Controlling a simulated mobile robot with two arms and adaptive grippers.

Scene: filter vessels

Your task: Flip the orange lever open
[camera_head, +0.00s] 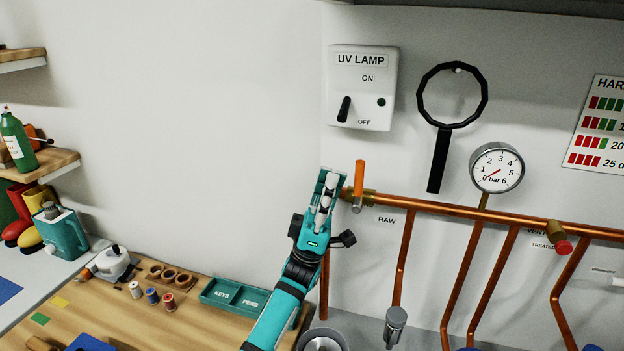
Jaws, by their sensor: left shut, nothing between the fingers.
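The orange lever (359,175) stands upright on a brass valve (368,196) at the left end of the horizontal copper pipe. It points up, across the line of the pipe. My left gripper (329,182) is shut and empty, just left of the lever at about its height. A narrow gap shows between the fingers and the lever, and I cannot tell their difference in depth. The gripper hides the wall left of the valve. My right gripper is not in view.
The copper pipe (460,209) runs right, with several branches going down. Above are a UV lamp box (361,88), a hanging magnifier (439,160) and a pressure gauge (497,167). A teal tray (235,297) lies on the wooden bench below left. The wall left of the gripper is bare.

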